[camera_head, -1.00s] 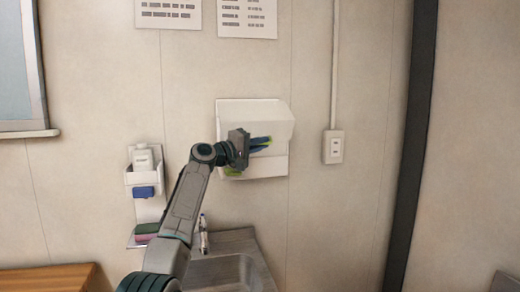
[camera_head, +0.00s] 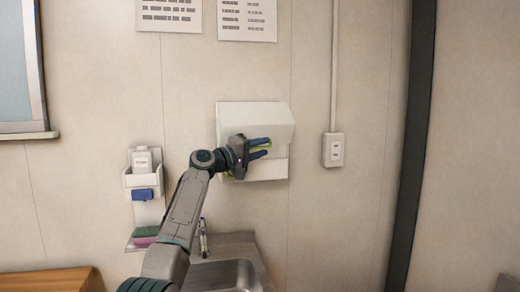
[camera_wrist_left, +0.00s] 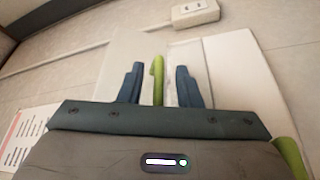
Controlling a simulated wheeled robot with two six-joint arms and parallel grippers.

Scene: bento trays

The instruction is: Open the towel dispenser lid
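The white towel dispenser (camera_head: 254,112) is fixed to the wall in the middle of the head view. Its lid shows as the upper, protruding part and looks closed. A green strip (camera_wrist_left: 158,80), apparently a grip at the lid's lower edge, lies between my left fingers. It also shows in the head view (camera_head: 261,148). My left gripper (camera_head: 264,148) is open, with one blue finger on each side of the strip. In the left wrist view the fingers (camera_wrist_left: 159,85) stand apart from the strip. My right gripper is not in view.
A metal sink (camera_head: 226,274) is below the dispenser. A white soap holder (camera_head: 141,176) hangs at the left. A wall socket (camera_head: 333,149) is at the right. More green (camera_wrist_left: 289,157) shows at the dispenser's lower corner.

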